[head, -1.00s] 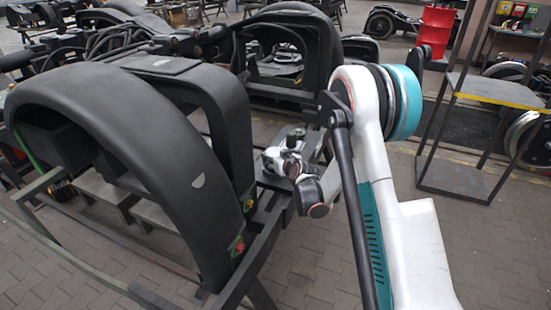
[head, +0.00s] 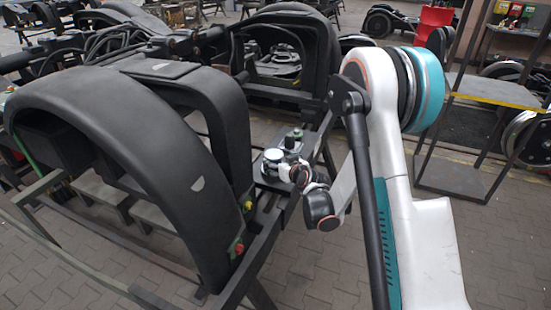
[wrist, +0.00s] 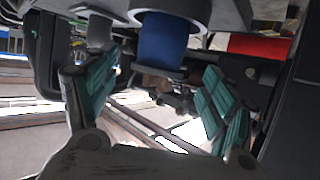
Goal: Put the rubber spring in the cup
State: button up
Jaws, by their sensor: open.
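In the head view, a small silver, round-topped part (head: 273,156) and a dark upright cylinder (head: 293,139) stand close together on a plate on the frame. I cannot tell for sure which is the rubber spring and which is the cup. My gripper (head: 300,176) is small in the head view, just right of the silver part. In the wrist view, my gripper (wrist: 155,95) is open, its teal-padded fingers wide apart with nothing held. A blue cylinder (wrist: 163,40) with a pale ring around it shows ahead, at the top between the fingers; its identity is unclear.
A large black arched cover (head: 125,150) stands left of my gripper, with a second arch (head: 290,25) behind. Frame rails run below the parts. The paved floor (head: 330,265) is open in front.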

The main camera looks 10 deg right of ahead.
jog(key=s+a+r+g, duration=0.2)
jog(key=s+r+g, duration=0.1)
jog(key=s+r, duration=1.4)
jog(key=s+d+r+m+g+h, duration=0.1)
jog(key=s+g+h, duration=0.1)
jog(key=s, duration=2.2)
jog(key=shift+s+r+m+g+p, duration=0.2)
jog(key=shift+m+g+p, duration=0.2)
jog(key=shift+g, duration=0.3)
